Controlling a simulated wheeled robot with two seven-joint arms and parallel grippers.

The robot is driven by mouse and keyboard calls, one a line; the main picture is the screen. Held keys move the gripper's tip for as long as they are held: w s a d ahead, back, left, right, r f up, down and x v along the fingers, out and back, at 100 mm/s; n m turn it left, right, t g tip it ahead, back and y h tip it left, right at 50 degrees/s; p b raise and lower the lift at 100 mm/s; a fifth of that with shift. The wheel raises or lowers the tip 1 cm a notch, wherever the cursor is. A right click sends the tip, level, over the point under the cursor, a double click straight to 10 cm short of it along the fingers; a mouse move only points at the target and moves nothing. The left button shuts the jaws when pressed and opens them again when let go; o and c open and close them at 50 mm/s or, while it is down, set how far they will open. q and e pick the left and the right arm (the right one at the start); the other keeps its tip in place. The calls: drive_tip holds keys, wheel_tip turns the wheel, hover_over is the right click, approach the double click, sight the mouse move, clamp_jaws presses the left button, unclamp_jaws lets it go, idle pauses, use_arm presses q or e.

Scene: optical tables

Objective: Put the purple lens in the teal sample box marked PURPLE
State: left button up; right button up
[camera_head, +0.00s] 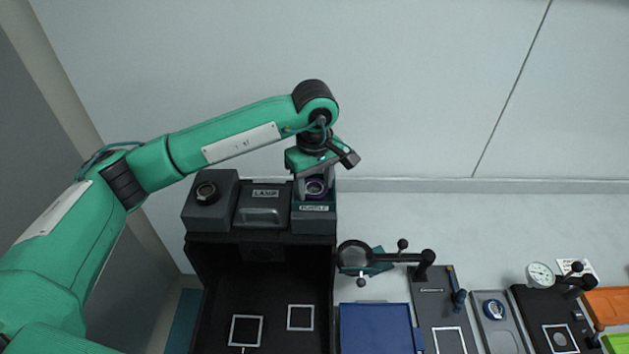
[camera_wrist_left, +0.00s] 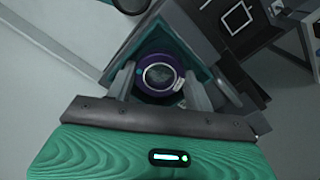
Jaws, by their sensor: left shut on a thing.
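The purple lens (camera_head: 315,187) is a round piece with a purple rim and a clear middle. It also shows in the left wrist view (camera_wrist_left: 159,76), between the two fingers. My left gripper (camera_head: 314,186) points down at the teal sample box (camera_head: 314,223), whose front label reads PURPLE. The fingers are shut on the lens and sit at the box's open top, inside its teal walls (camera_wrist_left: 203,73). I cannot tell whether the lens touches the box floor. My right gripper is not in view.
Left of the box, on the same dark shelf top, stand a grey LAMP box (camera_head: 262,217) and a grey block with a black knob (camera_head: 207,193). A magnifier on an arm (camera_head: 355,256) and a blue tray (camera_head: 376,328) are lower right. The wall is close behind.

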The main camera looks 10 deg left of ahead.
sight(315, 188)
use_arm(q)
drive_tip(key=shift+f, duration=0.15)
drive_tip(key=o, duration=0.7)
drive_tip(key=shift+r, duration=0.35)
wheel_tip(315, 188, up, 12)
drive_tip(key=b, duration=0.4)
drive_tip(key=shift+f, duration=0.15)
